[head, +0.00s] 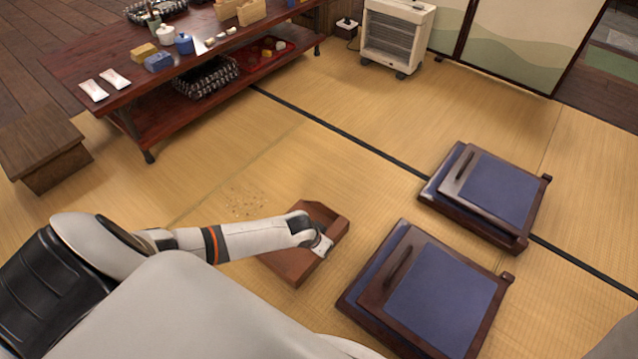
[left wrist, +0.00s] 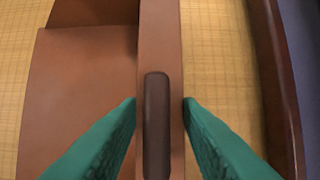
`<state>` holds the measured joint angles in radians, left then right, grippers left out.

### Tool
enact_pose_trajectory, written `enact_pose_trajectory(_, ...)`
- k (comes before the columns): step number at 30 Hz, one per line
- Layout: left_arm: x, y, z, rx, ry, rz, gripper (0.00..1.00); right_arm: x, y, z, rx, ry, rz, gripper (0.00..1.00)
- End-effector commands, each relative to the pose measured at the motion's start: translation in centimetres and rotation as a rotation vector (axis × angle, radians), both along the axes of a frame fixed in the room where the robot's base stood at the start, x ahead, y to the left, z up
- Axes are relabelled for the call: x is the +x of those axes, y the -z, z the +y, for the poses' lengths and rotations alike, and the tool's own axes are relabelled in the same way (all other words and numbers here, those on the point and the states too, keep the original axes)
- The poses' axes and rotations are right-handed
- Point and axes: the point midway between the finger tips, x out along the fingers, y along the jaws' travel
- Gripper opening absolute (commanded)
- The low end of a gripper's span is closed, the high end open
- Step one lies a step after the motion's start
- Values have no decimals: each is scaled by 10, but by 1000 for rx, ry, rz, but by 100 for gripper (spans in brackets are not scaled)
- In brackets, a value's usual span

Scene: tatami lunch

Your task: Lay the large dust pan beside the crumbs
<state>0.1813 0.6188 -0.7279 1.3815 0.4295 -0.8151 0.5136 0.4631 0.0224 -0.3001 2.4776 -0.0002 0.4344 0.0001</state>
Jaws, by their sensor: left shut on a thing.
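The large dust pan (head: 293,262) is a reddish-brown wooden pan on the tatami in the middle of the head view, just right of and below the crumbs. The crumbs (head: 244,198) are a scatter of small specks on the mat. My left gripper (head: 322,246) is at the pan's right side. In the left wrist view, its teal fingers (left wrist: 160,110) stand on both sides of the pan's side wall with a dark grip strip (left wrist: 157,125), shut on it. The pan (left wrist: 80,95) fills the left of that view. My right gripper is not in view.
Two blue-cushioned floor seats (head: 440,305) (head: 500,195) lie to the right, the nearer one close to the pan. A low wooden table (head: 120,60) with dishes stands at upper left, a small stool (head: 45,140) left, a heater (head: 397,35) at the back. Mat beyond the pan is clear.

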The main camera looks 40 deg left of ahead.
Motion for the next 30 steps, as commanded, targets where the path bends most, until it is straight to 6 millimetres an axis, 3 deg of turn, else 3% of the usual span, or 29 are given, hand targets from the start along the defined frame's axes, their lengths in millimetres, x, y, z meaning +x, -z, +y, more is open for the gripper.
enact_pose_trajectory(1, 0, 1, 0, -1, 0, 0, 35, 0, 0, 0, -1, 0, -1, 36)
enact_pose_trajectory(5, 0, 1, 0, 0, 0, 0, 53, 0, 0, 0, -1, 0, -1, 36)
enact_pose_trajectory(16, -1, -6, 1, 1, 0, 1, 53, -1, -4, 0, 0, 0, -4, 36)
enact_pose_trajectory(30, -29, -77, 2, 0, 1, 1, 53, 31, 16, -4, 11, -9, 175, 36)
